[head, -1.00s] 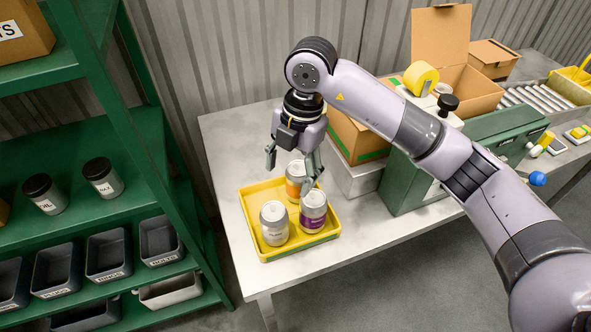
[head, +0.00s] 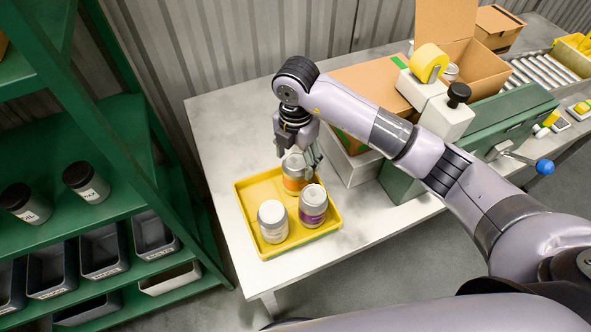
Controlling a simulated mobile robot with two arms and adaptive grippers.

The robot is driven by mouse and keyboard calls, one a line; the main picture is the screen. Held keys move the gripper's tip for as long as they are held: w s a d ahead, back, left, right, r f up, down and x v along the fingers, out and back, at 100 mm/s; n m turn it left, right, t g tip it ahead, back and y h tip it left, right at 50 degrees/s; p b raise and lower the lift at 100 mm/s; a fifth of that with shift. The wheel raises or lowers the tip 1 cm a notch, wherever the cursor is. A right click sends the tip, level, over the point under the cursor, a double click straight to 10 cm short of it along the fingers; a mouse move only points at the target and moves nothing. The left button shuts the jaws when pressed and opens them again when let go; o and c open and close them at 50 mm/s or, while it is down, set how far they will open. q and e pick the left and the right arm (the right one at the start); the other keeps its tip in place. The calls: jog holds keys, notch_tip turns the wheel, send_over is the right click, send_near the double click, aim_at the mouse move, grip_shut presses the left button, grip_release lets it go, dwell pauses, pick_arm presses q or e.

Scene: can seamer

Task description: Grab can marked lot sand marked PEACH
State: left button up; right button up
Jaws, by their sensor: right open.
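Three cans stand upright in a yellow tray (head: 246,215) on the table. The can with the orange label (head: 294,183) is at the back. The can with the purple label (head: 313,208) is at the front right, and the can with the pale label (head: 272,222) is at the front left. The label words are too small to read for certain. My right gripper (head: 296,160) is open, pointing down at the orange-label can, with its fingers around or just above the can's top; contact cannot be told. My left gripper is not in view.
Cardboard boxes (head: 362,82) and a green machine (head: 500,120) with a blue-knobbed lever (head: 544,167) stand right of the tray. A green shelf (head: 110,225) with dark-lidded jars and grey bins is at left. The table (head: 225,130) behind the tray is clear.

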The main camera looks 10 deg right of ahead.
jog(key=shift+s+f+p, duration=0.15)
jog(key=shift+f+p, duration=0.3)
jog(key=shift+f, duration=0.45)
notch_tip(320, 180, down, 4)
jog(key=shift+s+r+p, duration=0.1)
jog(key=shift+r+p, duration=0.05)
jog(key=shift+p, duration=0.7)
jog(key=shift+f, duration=0.5)
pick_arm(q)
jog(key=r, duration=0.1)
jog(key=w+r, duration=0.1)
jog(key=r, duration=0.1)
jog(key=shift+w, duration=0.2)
pick_arm(e)
jog(key=shift+c, duration=0.6)
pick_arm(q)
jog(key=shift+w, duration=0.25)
pick_arm(e)
jog(key=shift+r, duration=0.1)
jog(key=c, duration=1.1)
jog(key=shift+c, duration=0.2)
